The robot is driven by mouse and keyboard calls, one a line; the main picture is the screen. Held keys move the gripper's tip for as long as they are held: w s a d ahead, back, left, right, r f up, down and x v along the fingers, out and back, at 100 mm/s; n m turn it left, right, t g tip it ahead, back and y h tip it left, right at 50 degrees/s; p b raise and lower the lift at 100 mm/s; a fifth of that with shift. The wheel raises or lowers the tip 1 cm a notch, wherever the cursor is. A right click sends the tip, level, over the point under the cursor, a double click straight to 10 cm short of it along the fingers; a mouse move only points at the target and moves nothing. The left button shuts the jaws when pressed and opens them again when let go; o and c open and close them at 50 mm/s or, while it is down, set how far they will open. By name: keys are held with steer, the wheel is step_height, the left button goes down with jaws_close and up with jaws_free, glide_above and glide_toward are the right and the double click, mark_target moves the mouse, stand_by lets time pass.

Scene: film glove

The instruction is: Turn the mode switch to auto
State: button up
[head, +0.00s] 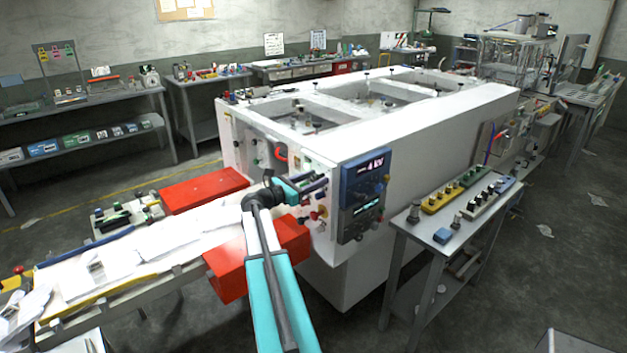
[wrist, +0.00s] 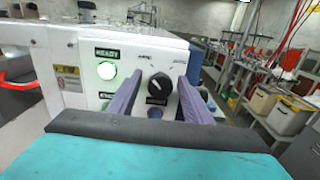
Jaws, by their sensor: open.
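The mode switch is a black rotary knob (wrist: 158,84) on the white machine panel, seen in the wrist view with small labels above it and a dark plate below. The labels are too small to read surely, and I cannot tell which position its pointer marks. My gripper (wrist: 158,92) is open, with one purple finger on each side of the knob; I cannot tell whether they touch it. In the head view my gripper (head: 314,187) is at the panel's left face near the corner, and the knob is hidden or too small to make out.
A lit green READY lamp (wrist: 107,71) is left of the knob. A blue display box (head: 365,193) is on the machine's right face. Red boxes (head: 204,187) flank the conveyor of white film (head: 140,252). A grey cart (head: 462,215) with small parts stands right.

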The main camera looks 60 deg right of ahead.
steer(key=c, duration=1.1)
steer(key=shift+o, duration=0.4)
steer(key=shift+f+m+b, duration=0.15)
steer(key=shift+m+b, duration=0.35)
steer(key=shift+b, duration=0.55)
steer(key=shift+f+m+b, duration=0.1)
steer(key=shift+m+b, duration=0.7)
steer(key=shift+b, duration=0.45)
steer(key=m+b, duration=0.5)
steer(key=b, duration=0.3)
steer(key=shift+m, duration=0.4)
steer(key=m+b, duration=0.5)
steer(key=b, duration=0.2)
steer(key=shift+m+b, duration=0.3)
steer(key=shift+b, duration=0.05)
steer(key=m+b, duration=0.1)
steer(key=b, duration=0.1)
steer(key=m+b, duration=0.2)
steer(key=shift+r+m, duration=0.25)
steer(key=shift+m, duration=0.05)
steer(key=shift+r, duration=0.1)
